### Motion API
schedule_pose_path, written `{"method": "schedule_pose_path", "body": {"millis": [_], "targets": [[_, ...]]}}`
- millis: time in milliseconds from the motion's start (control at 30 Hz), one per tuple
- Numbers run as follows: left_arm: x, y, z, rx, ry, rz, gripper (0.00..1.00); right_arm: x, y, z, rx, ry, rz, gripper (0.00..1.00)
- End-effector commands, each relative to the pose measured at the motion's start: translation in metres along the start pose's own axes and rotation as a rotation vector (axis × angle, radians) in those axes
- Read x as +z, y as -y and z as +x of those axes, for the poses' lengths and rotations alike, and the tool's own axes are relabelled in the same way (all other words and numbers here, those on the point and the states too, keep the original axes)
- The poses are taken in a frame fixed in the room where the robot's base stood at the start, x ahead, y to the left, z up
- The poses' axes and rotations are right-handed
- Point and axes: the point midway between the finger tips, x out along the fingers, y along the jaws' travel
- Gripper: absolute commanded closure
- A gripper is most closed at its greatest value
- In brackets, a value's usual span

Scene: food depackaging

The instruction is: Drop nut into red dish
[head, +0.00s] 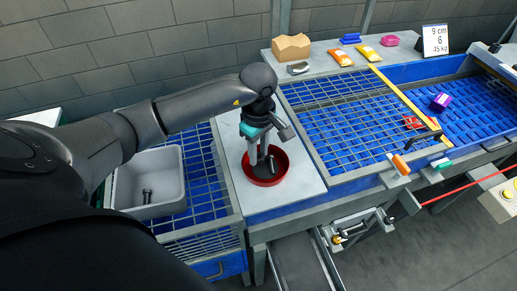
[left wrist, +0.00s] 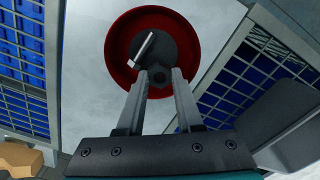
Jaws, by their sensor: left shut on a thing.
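The red dish (head: 284,176) stands on the pale plate between the two blue grid areas. It also shows in the left wrist view (left wrist: 112,50), with a dark inside and a metal piece like a bolt (left wrist: 146,47) in it. My left gripper (head: 262,160) points down over the dish. In the left wrist view my left gripper (left wrist: 161,78) is shut on a small dark nut (left wrist: 160,74) between its fingertips, above the dish's near side. The nut is hard to make out in the head view. My right gripper is not in view.
A grey bin (head: 177,165) holding a dark bolt (head: 147,196) is at the left. Grey rails and a blue grid (head: 340,115) lie to the right. Yellow, pink and blue packs (head: 366,53) and a brown box (head: 291,47) sit at the back.

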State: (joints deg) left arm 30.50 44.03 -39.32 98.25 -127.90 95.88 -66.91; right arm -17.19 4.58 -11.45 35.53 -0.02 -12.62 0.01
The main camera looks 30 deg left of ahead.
Motion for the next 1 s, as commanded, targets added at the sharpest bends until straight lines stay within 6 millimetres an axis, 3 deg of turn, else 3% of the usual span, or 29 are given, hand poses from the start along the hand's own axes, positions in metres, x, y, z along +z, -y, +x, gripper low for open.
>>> {"method": "schedule_pose_path", "body": {"millis": [100,133,433,767,867,1000], "targets": [[0.0,0.0,-0.001,0.001,0.0,0.0,1.0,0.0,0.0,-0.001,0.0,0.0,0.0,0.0],[0.0,0.0,-0.001,0.001,0.0,0.0,0.64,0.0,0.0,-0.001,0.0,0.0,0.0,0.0],[0.0,0.0,-0.001,0.001,0.0,0.0,0.3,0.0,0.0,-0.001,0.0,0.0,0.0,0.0],[0.0,-0.001,-0.005,0.002,-0.001,0.0,0.3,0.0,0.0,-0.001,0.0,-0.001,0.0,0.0],[-0.001,-0.001,-0.016,0.004,-0.001,-0.001,0.3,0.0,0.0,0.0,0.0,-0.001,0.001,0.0],[-0.001,-0.002,-0.045,0.007,-0.002,0.0,0.3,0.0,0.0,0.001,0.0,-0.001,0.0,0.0]]}}
